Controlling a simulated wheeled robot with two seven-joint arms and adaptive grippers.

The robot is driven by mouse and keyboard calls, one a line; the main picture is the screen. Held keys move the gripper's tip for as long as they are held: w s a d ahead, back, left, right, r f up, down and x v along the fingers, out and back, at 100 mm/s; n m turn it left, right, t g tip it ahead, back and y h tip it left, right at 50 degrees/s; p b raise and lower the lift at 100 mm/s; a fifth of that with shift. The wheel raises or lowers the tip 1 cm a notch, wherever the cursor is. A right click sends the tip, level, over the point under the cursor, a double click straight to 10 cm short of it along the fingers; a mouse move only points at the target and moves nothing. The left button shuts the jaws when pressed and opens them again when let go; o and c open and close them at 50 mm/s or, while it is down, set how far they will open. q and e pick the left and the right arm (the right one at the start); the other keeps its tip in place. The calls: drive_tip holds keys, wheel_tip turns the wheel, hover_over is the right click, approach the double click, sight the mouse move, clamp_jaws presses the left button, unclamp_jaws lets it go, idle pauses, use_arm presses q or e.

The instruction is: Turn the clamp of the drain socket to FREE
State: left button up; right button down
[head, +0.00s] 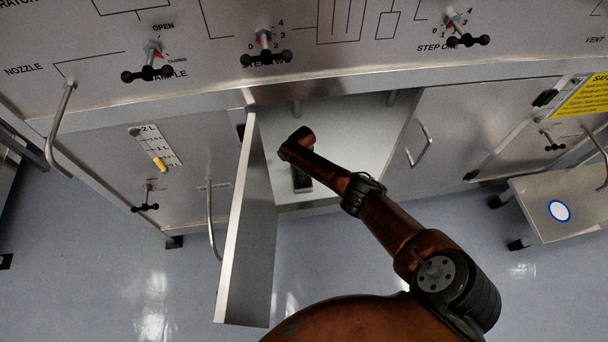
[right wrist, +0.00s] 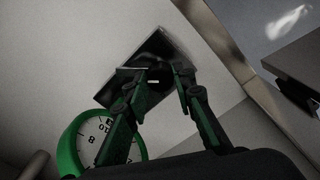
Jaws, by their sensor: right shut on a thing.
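My right arm reaches into the open cabinet (head: 345,130), and a dark shape below the wrist there is too small to tell apart. In the right wrist view my right gripper (right wrist: 162,76) has its fingertips closed on a small black piece, which I take as the clamp (right wrist: 155,80) of the drain socket. It sits in front of a dark, tilted square plate (right wrist: 120,92), seemingly the drain socket. The fingers hide part of both. The clamp's marking and its turn position cannot be read. My left gripper is not in view.
The open cabinet door (head: 247,225) stands just left of my right arm. A green-rimmed gauge (right wrist: 68,150) is close by my right fingers. Black-handled valves (head: 147,73) line the panel above. A low metal step (head: 535,215) stands at right.

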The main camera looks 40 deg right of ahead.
drive_tip(key=m, duration=0.3)
drive_tip(key=shift+a+m, duration=0.1)
drive_tip(key=shift+m, duration=0.3)
drive_tip(key=shift+m+p, duration=0.3)
drive_tip(key=shift+m, duration=1.6)
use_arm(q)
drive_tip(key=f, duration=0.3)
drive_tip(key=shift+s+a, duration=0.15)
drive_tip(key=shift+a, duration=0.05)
use_arm(e)
drive_tip(key=shift+m, duration=0.6)
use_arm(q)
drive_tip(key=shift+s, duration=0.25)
use_arm(e)
drive_tip(key=c, duration=1.6)
unclamp_jaws()
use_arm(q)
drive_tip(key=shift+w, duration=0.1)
use_arm(e)
drive_tip(key=shift+r, duration=0.1)
